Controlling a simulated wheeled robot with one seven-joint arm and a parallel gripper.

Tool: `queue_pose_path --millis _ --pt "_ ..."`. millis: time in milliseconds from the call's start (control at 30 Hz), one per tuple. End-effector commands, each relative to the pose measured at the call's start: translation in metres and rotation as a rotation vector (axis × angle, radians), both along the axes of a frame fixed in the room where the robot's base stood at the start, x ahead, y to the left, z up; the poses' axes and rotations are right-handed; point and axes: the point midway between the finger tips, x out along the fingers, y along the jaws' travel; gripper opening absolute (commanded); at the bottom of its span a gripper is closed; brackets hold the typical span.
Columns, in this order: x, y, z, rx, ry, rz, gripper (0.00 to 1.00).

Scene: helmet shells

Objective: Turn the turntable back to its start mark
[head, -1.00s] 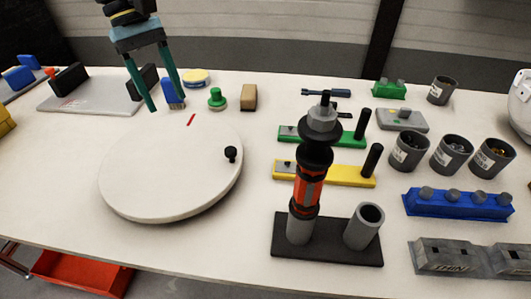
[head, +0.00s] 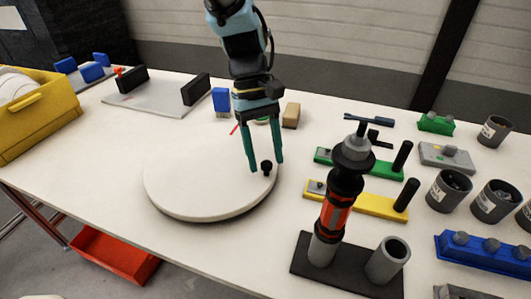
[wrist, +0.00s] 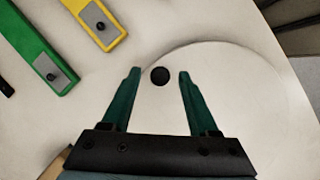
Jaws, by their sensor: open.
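The turntable (head: 200,187) is a round white disc on the table, left of centre in the head view; it also fills the right of the wrist view (wrist: 235,90). A small black knob (head: 267,167) stands near its right edge. A red mark (head: 234,130) lies on the table just beyond the disc's far edge. My gripper (head: 267,168) is open over the right part of the disc, with its fingertips close to the knob. In the wrist view the knob (wrist: 160,76) sits between the two fingertips, with a gap on each side. The fingertips' exact height is unclear.
A green bar (head: 360,163) and a yellow bar (head: 357,199) with black posts lie right of the disc. A black and red tool (head: 337,212) stands upright in a dark base in front. A yellow bin (head: 35,125) stands at left.

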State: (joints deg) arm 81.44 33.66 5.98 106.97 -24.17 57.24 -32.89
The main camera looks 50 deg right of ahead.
Motion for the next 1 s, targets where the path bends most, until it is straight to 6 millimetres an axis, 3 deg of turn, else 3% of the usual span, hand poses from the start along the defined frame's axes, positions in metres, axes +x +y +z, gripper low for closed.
queue_pose_path --millis 333,867,1000 --pt "-0.0012 0.0011 -0.0040 0.000 0.000 0.000 0.60" --pt "-0.0010 0.0009 -0.0036 0.000 0.000 0.000 0.01" --pt "-0.0008 0.0009 -0.0035 0.000 0.000 0.000 0.00"
